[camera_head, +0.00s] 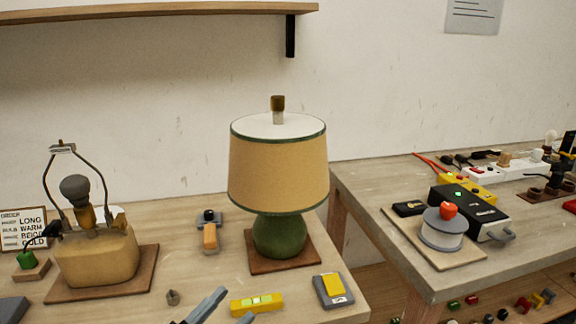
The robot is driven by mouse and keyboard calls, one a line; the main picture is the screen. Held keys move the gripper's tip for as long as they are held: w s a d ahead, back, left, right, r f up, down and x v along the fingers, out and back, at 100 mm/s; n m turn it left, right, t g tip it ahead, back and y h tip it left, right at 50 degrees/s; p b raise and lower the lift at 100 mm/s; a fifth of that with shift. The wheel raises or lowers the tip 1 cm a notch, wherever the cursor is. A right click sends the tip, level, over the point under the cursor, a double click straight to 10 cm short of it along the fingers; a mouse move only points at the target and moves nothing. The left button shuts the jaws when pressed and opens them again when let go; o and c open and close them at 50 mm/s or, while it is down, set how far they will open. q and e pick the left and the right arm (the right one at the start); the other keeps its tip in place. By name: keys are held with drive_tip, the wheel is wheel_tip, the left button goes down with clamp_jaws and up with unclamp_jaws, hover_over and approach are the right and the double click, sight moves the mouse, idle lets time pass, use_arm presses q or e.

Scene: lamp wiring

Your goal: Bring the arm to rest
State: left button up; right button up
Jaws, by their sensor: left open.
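My left gripper (234,305) shows at the bottom edge, in front of the table's items. Its two grey fingers are apart, and I see nothing held between them. The rest of my left arm is below the frame. My right gripper is not in view. A lamp with a tan shade (278,172) and a green base (280,236) stands upright on a brown board, behind the gripper and apart from it. A second lamp with a tan base (98,258) and a bare wire frame stands at the left, without a shade.
A small dark knob (172,297) stands left. The right-hand table (400,180) holds a wire spool (442,233). A shelf (150,14) hangs above.

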use_arm(q)
drive_tip(key=s+a+f+n+g+y+p, duration=0.1)
drive_tip(key=s+a+f+n+g+y, duration=0.2)
drive_tip(key=f, duration=0.9)
drive_tip(key=s+a+f+n+g+y, duration=0.3)
drive_tip(key=s+a+f+n+y, duration=0.3)
drive_tip(key=s+f+y, duration=0.3)
wheel_tip(320, 180, down, 3)
drive_tip(key=shift+s+a+r+y+p, duration=0.1)
drive_tip(key=shift+s+a+y+p, duration=0.35)
drive_tip(key=shift+a, duration=0.45)
